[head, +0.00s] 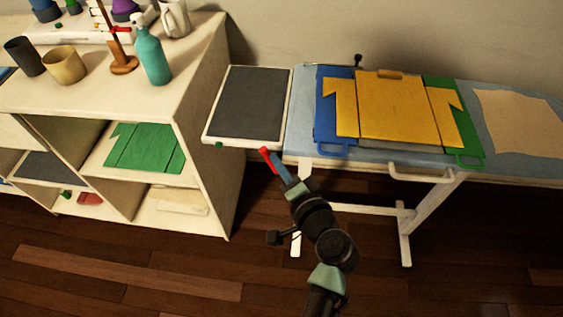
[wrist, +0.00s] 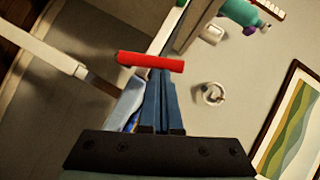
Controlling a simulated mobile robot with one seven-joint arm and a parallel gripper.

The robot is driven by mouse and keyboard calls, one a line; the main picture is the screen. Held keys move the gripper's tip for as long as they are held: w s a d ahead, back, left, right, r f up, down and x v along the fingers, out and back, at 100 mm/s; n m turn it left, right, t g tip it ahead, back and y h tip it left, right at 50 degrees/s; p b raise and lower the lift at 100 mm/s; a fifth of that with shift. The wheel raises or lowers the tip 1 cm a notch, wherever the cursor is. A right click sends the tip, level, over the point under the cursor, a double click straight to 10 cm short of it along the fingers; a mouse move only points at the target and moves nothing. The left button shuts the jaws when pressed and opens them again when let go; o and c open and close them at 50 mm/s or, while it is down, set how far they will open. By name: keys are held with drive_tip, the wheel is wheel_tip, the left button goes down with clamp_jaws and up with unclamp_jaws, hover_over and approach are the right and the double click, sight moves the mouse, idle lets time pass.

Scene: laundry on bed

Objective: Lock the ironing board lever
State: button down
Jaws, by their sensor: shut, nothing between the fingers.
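The red lever (head: 268,160) sticks out at the left front underside of the ironing board (head: 300,140), beside the dark grey panel. In the wrist view the lever (wrist: 150,62) is a red bar lying crosswise at the fingertips. My gripper (head: 283,174) reaches up from the lower middle to the board's front edge. Its blue fingers (wrist: 164,100) are closed together with nothing between them. The fingertips are right at the lever; I cannot tell if they touch it. The lever's pivot is hidden.
A white handle (head: 428,175) and white leg (head: 405,240) are below the front edge. A shelf unit (head: 205,170) with a teal bottle (head: 152,55) stands left. Wooden floor is clear in front.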

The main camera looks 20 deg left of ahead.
drive_tip(key=shift+s+a+r+n+h+p, duration=0.1)
drive_tip(key=shift+a+n+h+p, duration=0.2)
drive_tip(key=shift+p, duration=0.2)
drive_tip(key=s+a+f+n+h+p, duration=0.1)
drive_tip(key=a+f+n+h+p, duration=0.2)
drive_tip(key=a+n+h+p, duration=0.2)
drive_tip(key=shift+s+a+f+p, duration=0.15)
drive_tip(key=shift+s+a+p, duration=0.1)
drive_tip(key=shift+p, duration=1.35)
